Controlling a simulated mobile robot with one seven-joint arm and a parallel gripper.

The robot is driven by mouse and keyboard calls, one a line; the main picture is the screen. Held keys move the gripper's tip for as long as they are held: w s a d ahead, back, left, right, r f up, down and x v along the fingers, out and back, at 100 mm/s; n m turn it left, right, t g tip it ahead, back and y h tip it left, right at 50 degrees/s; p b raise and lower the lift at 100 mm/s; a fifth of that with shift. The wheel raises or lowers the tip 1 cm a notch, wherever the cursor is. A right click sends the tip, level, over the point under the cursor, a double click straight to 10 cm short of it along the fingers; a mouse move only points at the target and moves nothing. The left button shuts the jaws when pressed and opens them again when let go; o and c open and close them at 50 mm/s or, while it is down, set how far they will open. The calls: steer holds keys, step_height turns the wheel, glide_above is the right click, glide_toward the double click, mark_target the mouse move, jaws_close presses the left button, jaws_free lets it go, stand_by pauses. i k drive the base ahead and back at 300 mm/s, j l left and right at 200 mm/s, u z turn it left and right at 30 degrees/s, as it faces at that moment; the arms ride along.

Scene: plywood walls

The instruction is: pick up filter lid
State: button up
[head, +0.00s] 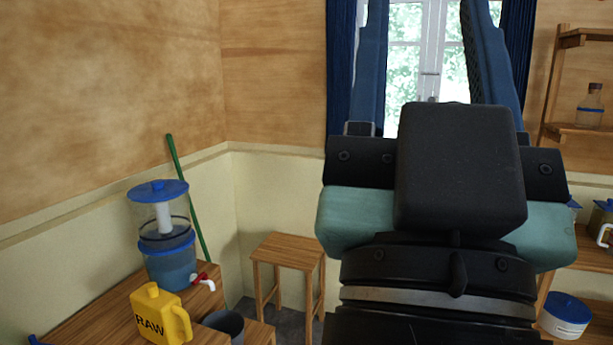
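The water filter (164,240) stands on a wooden table at the lower left. It has a clear upper chamber with a white filter core, a blue lower part and a red-handled white tap. The blue filter lid (158,190) sits on top of it, with a small knob. My gripper (420,20) fills the right half of the view, close to the camera. Its two blue fingers point up and stand wide apart, with only the window showing between them. It is well to the right of the filter, not touching the lid. The fingertips are cut off at the top.
A wooden stool (288,252) stands in the corner. Shelves (585,130) are at right, with a blue-lidded tub (565,315) low down.

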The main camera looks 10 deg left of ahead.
mark_target(157, 190)
steer(key=i+j+u, duration=0.1)
steer(key=i+u, duration=0.3)
steer(key=i, duration=0.15)
steer(key=i+l+u, duration=0.1)
steer(key=i+u, duration=0.3)
steer(key=i+l+u, duration=0.35)
steer(key=i, duration=0.3)
steer(key=i+j+u, duration=0.2)
steer(key=i, duration=0.25)
steer(key=i+j+u, duration=0.15)
steer(key=i, duration=0.25)
steer(key=i+j+u, duration=0.2)
steer(key=i, duration=0.25)
